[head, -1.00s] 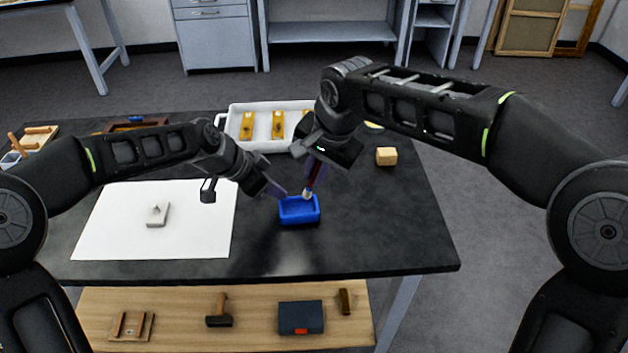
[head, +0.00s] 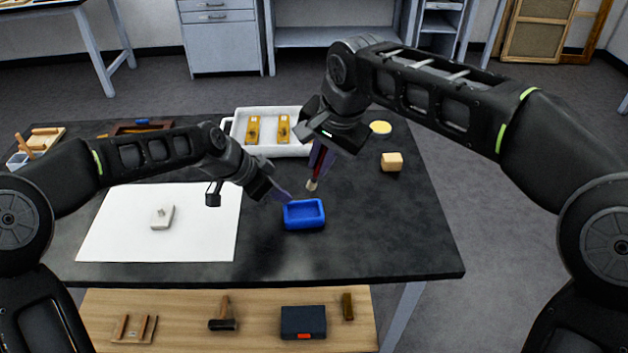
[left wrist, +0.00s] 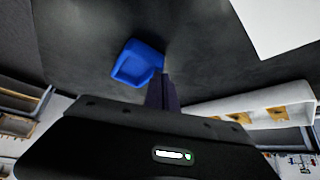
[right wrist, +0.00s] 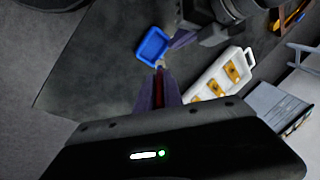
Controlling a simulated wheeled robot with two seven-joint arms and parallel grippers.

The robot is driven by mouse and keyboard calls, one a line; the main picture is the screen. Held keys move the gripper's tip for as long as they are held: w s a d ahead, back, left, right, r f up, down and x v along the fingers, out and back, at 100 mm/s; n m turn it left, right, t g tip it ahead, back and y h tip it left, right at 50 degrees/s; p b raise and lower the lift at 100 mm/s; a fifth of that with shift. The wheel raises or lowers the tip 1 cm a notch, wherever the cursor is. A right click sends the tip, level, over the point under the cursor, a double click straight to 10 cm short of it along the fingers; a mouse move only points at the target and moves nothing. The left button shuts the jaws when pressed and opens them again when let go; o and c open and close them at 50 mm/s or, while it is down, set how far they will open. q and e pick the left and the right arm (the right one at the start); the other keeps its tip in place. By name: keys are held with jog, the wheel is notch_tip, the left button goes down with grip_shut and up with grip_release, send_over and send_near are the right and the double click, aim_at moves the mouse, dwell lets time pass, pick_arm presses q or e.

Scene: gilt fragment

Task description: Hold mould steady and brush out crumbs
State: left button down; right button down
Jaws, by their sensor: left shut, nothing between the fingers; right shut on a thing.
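The blue mould (head: 304,225) lies on the dark table, its hollow facing up; I cannot make out crumbs in it. It also shows in the left wrist view (left wrist: 138,68) and the right wrist view (right wrist: 152,46). My left gripper (head: 286,192) is shut and empty, its tips at the mould's back left corner; I cannot tell whether they touch. My right gripper (head: 319,163) is shut on a dark red brush (head: 312,184), tilted with its pale tip down. The tip is just behind and above the mould's back rim, apart from the hollow.
A white tray (head: 235,131) with yellow pieces stands behind the grippers. A pale block (head: 161,217) lies on a white sheet (head: 110,240) at left. The table front right is clear.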

pick_arm(q)
jog(key=shift+s+a+f, duration=0.1)
jog(key=shift+s+f, duration=0.05)
jog(key=shift+f, duration=0.1)
jog(key=shift+r, duration=0.6)
pick_arm(e)
jog(key=shift+w+f, duration=0.1)
pick_arm(q)
jog(key=shift+w+r, duration=0.2)
jog(key=shift+r, duration=2.4)
jog(key=v, duration=1.2)
